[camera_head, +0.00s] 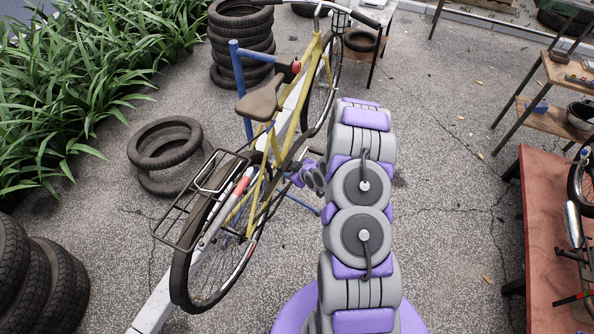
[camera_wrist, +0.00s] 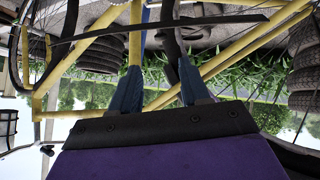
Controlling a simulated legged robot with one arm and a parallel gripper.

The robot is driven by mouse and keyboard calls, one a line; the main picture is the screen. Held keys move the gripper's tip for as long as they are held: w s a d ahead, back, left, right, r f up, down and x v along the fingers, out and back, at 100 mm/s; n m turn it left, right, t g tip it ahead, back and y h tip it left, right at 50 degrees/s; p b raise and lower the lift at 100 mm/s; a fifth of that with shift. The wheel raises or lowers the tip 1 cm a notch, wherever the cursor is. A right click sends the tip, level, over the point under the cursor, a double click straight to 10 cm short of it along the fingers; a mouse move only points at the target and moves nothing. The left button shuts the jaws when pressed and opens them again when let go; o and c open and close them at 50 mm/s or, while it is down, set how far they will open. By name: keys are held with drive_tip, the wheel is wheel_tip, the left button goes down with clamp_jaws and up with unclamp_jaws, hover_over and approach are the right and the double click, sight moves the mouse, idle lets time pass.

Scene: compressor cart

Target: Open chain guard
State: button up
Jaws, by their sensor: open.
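A yellow bicycle (camera_head: 283,140) stands at a blue post, its rear wheel toward me. A long dark strip (camera_wrist: 220,20), which looks like the chain guard, runs across the top of the wrist view, where the scene appears upside down. I cannot tell from these frames whether the guard is shut or open. My gripper (camera_head: 298,178) is beside the bicycle's right side, near the crank area. In the wrist view its two blue-grey fingers (camera_wrist: 158,82) are apart with nothing between them. The strip passes near the fingertips; contact cannot be told.
A blue post (camera_head: 241,90) and a white beam (camera_head: 153,308) are by the bicycle. Loose tyres (camera_head: 165,143) lie left; a tyre stack (camera_head: 241,45) stands behind. A red-topped table (camera_head: 548,230) is at the right. The paving between my arm and that table is clear.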

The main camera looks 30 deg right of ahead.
drive_tip(key=v, duration=0.3)
idle(0.6)
